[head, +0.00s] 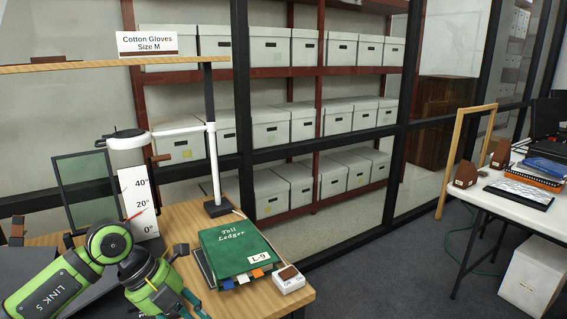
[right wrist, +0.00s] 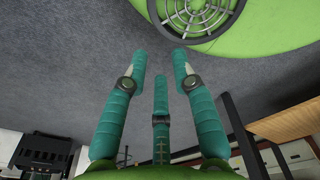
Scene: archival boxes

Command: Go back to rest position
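My left arm comes in from the lower left in the head view. Its gripper (head: 183,294) is at the bottom edge, partly cut off, with teal finger parts showing in front of the wooden desk (head: 299,297). I cannot tell how far its fingers are apart. A green book labelled "Toll Ledger" (head: 236,250) lies on the desk to the right of this gripper. My right gripper (right wrist: 160,62) shows in the right wrist view. Its teal fingers are spread with nothing between them, over grey carpet (right wrist: 60,60). It is not in the head view.
A white switch box (head: 288,282) sits at the desk corner. A lamp-like stand (head: 214,170) and a scale card (head: 139,203) stand behind. Dark-framed glass separates the desk from shelves of archival boxes (head: 270,128). A white table (head: 490,196) stands right, with carpet between.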

